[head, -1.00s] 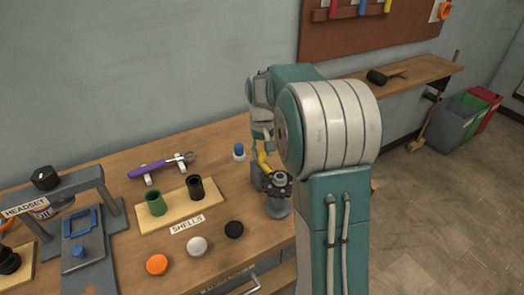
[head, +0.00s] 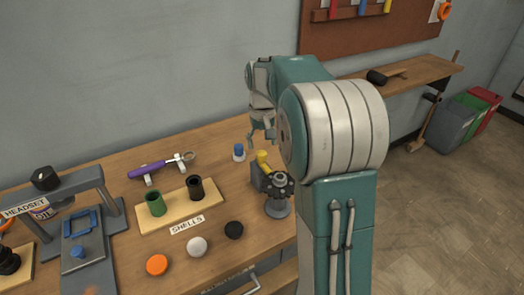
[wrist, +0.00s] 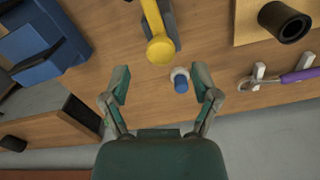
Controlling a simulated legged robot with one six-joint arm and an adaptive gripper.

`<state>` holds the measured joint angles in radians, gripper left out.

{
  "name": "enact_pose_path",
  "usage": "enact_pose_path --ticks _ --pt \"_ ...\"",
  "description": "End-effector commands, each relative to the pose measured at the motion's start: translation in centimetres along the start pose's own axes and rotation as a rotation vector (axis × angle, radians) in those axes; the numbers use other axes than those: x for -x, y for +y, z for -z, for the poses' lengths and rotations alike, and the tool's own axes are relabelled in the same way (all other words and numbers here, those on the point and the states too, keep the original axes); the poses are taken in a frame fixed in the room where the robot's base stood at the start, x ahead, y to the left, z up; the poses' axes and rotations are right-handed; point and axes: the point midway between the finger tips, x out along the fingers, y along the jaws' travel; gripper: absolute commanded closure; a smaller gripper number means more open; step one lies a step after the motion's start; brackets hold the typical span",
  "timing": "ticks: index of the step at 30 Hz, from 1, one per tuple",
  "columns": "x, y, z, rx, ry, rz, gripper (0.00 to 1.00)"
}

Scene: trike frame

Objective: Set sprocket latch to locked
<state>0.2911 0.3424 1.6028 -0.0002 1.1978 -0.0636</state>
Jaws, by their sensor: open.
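The yellow lever of the sprocket latch (head: 263,160) sticks up at a tilt from a dark grey block (head: 257,177) beside the sprocket (head: 279,182), near the table's right side. In the wrist view the yellow lever (wrist: 159,40) points toward my gripper, its rounded end closest. My gripper (head: 262,132) is above and behind the lever, apart from it. In the wrist view my gripper (wrist: 162,82) has its two fingers spread with nothing between them but a small blue-topped item beyond. My arm hides part of the table at right.
The blue-capped white item (head: 239,152) stands left of the latch. A shells board (head: 180,208) with green and black cups lies further left, with a purple-handled tool (head: 150,169) behind it. Orange, white and black caps lie in front. Bare table surrounds the latch's left side.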

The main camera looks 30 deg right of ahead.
Motion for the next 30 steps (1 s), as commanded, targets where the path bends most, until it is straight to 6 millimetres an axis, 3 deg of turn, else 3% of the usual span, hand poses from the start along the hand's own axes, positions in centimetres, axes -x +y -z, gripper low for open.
enact_pose_path --ticks 6,12,30 --pt "4.8 0.0 0.1 0.0 0.003 -0.001 0.21" --pt "7.5 0.0 0.1 0.0 -0.001 -0.001 0.21" --pt "8.1 -0.1 0.0 0.0 -0.002 0.0 0.21"
